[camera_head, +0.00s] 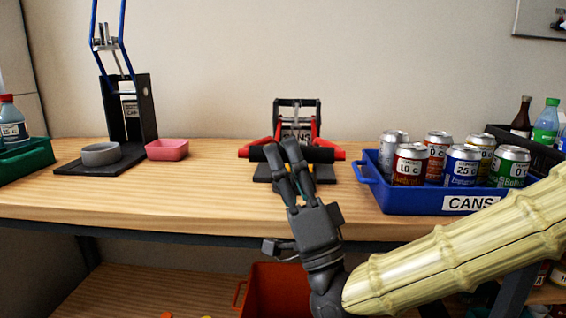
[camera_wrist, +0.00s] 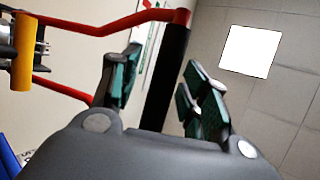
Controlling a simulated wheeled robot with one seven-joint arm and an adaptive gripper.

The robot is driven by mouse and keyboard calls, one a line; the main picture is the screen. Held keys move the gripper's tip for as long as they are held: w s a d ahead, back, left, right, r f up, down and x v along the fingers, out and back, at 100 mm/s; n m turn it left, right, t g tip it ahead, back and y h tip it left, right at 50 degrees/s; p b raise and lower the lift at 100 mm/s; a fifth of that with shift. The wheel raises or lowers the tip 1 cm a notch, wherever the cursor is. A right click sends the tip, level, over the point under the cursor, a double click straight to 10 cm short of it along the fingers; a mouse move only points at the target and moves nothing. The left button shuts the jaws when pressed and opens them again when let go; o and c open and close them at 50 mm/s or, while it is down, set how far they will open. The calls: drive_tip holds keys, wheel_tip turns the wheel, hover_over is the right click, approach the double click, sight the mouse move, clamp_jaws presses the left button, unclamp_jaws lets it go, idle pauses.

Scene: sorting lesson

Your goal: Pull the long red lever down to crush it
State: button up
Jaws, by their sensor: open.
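The can crusher (camera_head: 297,104) stands at the back middle of the table, with a "CANS" label on it. Its red lever (camera_head: 341,154) has two red arms that reach forward to a black crossbar grip (camera_head: 322,155). The lever also shows in the wrist view as red bars (camera_wrist: 110,27) joined to the black grip (camera_wrist: 166,75). My gripper (camera_head: 281,147) is open, with its fingertips at the left part of the grip. In the wrist view, the grip runs between the two open fingers (camera_wrist: 158,85), with gaps showing. Part of the crusher's base is hidden behind my fingers.
A blue "CANS" crate (camera_head: 408,201) with several cans stands close on the right. A pink bowl (camera_head: 167,150) and a tall black press with blue handles (camera_head: 127,115) are on the left. A red bin (camera_head: 270,290) is below. The table's front edge runs under my gripper.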

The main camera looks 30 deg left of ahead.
drive_tip(key=v, duration=1.2)
idle(0.3)
